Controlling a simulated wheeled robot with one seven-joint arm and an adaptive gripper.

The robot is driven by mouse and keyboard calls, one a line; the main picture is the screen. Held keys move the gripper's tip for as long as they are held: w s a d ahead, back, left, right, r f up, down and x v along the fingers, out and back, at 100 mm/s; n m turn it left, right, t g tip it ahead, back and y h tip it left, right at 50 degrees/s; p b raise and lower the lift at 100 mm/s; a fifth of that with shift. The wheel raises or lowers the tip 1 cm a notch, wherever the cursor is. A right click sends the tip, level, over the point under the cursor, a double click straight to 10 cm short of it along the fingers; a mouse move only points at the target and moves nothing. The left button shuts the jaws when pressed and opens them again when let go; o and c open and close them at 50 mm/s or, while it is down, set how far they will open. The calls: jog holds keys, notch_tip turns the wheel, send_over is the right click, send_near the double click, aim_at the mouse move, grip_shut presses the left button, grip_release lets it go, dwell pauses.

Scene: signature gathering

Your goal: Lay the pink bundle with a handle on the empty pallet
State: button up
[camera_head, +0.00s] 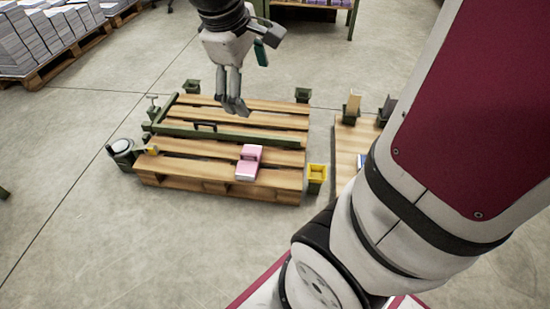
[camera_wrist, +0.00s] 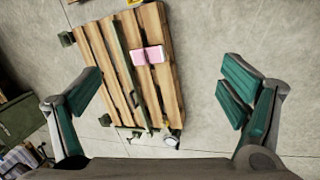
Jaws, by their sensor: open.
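The pink bundle (camera_head: 249,162) lies on the bare slats near the front right of a wooden pallet (camera_head: 185,180). A lighter band crosses its middle; its handle is too small to make out. In the wrist view the bundle (camera_wrist: 148,55) lies beyond the fingers, on the pallet (camera_wrist: 165,95). My gripper (camera_head: 236,108) hangs above the back part of the pallet, apart from the bundle. In the wrist view its two green-padded fingers (camera_wrist: 163,100) stand wide apart with nothing between them.
A green bar (camera_head: 225,136) with a dark handle crosses the pallet. A yellow bin (camera_head: 317,172) stands at its right corner and a round grey device (camera_head: 122,150) at its left. A wooden surface (camera_head: 347,150) with holders is at right. Paper stacks (camera_head: 45,35) fill the back left.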

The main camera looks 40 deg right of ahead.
jog(key=s+a+m+y, duration=0.1)
jog(key=s+a, duration=0.2)
jog(key=s, duration=0.4)
jog(key=s+a+m+y, duration=0.1)
jog(key=s+a+m, duration=0.1)
jog(key=s+a, duration=0.2)
jog(key=s+a+m+g+y, duration=0.1)
jog(key=s+a+m, duration=0.1)
jog(key=s, duration=0.8)
jog(key=shift+a+r, duration=0.3)
jog(key=shift+a, duration=0.55)
notch_tip(320, 180, up, 37)
jog(key=t+p, duration=0.4)
jog(key=p, duration=3.1)
jog(key=shift+d+f, duration=0.15)
